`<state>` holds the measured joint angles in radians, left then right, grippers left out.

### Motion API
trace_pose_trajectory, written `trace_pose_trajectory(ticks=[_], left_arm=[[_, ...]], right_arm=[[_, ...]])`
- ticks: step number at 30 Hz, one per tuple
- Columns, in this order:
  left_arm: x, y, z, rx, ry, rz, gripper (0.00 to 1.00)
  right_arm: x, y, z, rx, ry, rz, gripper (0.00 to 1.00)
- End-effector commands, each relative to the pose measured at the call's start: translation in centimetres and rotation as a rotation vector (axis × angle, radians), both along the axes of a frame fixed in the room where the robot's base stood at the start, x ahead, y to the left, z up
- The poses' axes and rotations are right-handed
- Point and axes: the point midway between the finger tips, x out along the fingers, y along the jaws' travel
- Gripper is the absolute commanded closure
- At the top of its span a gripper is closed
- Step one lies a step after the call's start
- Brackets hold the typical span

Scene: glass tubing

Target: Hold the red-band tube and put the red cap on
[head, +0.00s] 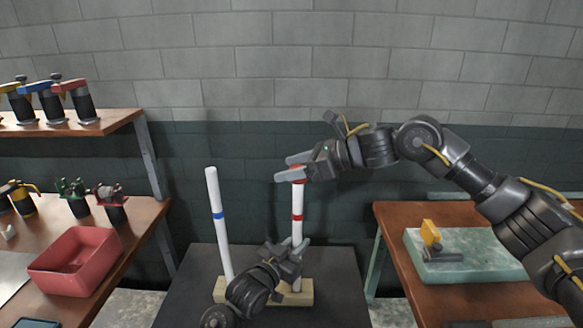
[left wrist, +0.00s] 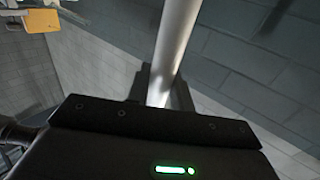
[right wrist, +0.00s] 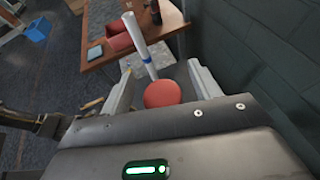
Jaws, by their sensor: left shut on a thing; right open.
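The white red-band tube (head: 297,217) stands upright in a wooden base (head: 222,290). My left gripper (head: 291,250) is shut on its lower part; the left wrist view shows the tube (left wrist: 177,40) between the fingers. My right gripper (head: 287,168) is at the tube's top. Its fingers are open on either side of the red cap (right wrist: 162,94), with gaps showing in the right wrist view. The cap appears to sit at the tube's top, but the fingers partly hide it in the head view, and I cannot tell how far it is seated.
A blue-band tube (head: 218,225) stands in the same base, to the left. A shelf bench with a red bin (head: 75,262) is at left. A table at right holds a pale green tray (head: 480,262) with a yellow item (head: 431,235). A wall is behind.

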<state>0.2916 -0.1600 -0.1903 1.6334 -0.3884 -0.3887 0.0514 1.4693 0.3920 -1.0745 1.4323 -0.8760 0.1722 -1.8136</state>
Motion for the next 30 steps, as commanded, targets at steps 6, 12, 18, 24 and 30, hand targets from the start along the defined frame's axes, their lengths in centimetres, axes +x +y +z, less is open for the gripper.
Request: trace_pose_trajectory(ticks=[6,12,18,24,30], left_arm=[[0.0,0.0,-0.1,0.001,0.001,0.000,1.00],[0.0,0.0,-0.1,0.001,0.001,0.000,1.00],[0.0,0.0,-0.1,0.001,0.001,0.000,1.00],[0.0,0.0,0.0,0.001,0.001,0.000,1.00],[0.0,0.0,0.0,0.001,0.001,0.000,1.00]], right_arm=[[-0.7,-3.2,1.4,0.001,-0.003,-0.003,0.38],[-1.8,-7.0,3.0,0.000,-0.003,-0.004,0.38],[-2.5,-9.6,4.1,0.001,-0.001,-0.002,0.38],[-2.8,-10.5,4.5,0.000,-0.001,-0.002,0.38],[-2.8,-10.5,4.5,0.000,0.000,-0.001,0.38]])
